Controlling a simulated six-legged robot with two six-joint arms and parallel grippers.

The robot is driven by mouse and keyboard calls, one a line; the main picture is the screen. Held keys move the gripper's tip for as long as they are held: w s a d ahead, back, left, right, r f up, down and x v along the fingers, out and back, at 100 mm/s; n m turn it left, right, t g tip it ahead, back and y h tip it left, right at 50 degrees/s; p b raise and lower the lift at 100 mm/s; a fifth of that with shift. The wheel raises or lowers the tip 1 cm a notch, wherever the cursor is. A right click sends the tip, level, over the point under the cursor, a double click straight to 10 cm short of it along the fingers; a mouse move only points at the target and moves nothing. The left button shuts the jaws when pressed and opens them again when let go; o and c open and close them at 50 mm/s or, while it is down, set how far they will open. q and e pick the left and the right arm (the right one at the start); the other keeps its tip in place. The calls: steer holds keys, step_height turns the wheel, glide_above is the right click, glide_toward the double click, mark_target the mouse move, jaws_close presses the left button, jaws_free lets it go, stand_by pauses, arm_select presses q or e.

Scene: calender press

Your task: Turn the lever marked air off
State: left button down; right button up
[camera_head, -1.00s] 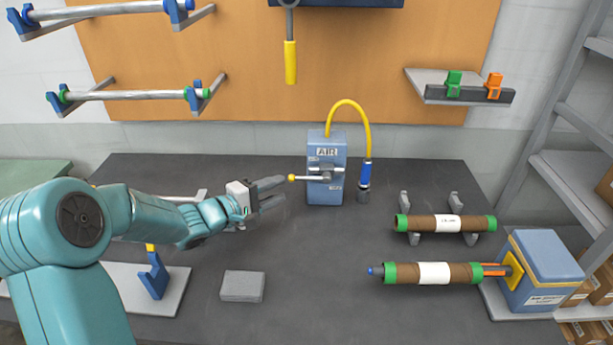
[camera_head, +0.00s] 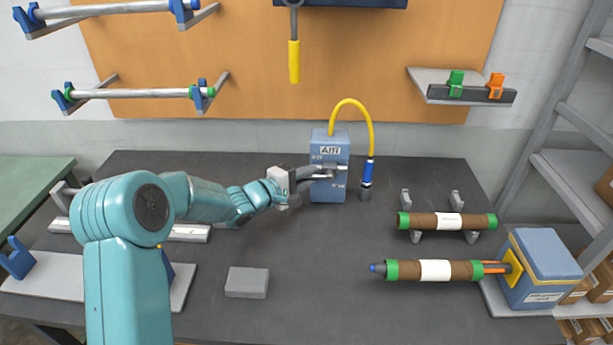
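The blue box marked AIR (camera_head: 330,188) stands at the back middle of the dark table, with a grey lever (camera_head: 334,175) on its front. The lever lies roughly level and points left. My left gripper (camera_head: 314,175) is at the lever's left end, its fingers overlapping the lever in the picture. The lever's yellow tip is hidden by the gripper. I cannot tell whether the fingers touch or grip the lever. My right gripper is not in view.
A yellow hose (camera_head: 352,102) arches from the box to a blue coupling (camera_head: 367,173) close on its right. Two brown rolls (camera_head: 446,221) lie at the right, beside a blue block (camera_head: 541,262). A grey block (camera_head: 246,282) lies in front. The table's middle is clear.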

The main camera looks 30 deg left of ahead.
arm_select(q)
steer(key=shift+f, duration=0.1)
steer(key=shift+w+d+f+n+t+h+b, duration=0.15)
steer(key=shift+f+n+t+b, duration=0.4)
steer(key=shift+n+t+b, duration=0.65)
steer(key=shift+d+f+n+t+h+b, duration=0.15)
steer(key=shift+f+n+t+b, duration=0.4)
steer(key=shift+b, duration=1.15)
steer(key=shift+w+d+f+n+t+h+b, duration=0.1)
steer(key=shift+f+n+t+h+b, duration=0.1)
steer(key=shift+f+n+t+b, duration=0.75)
steer(key=shift+r+b, duration=0.4)
steer(key=shift+b, duration=0.1)
steer(key=c, duration=1.2)
jaws_free()
steer(key=shift+s, duration=0.1)
steer(key=shift+r, duration=0.1)
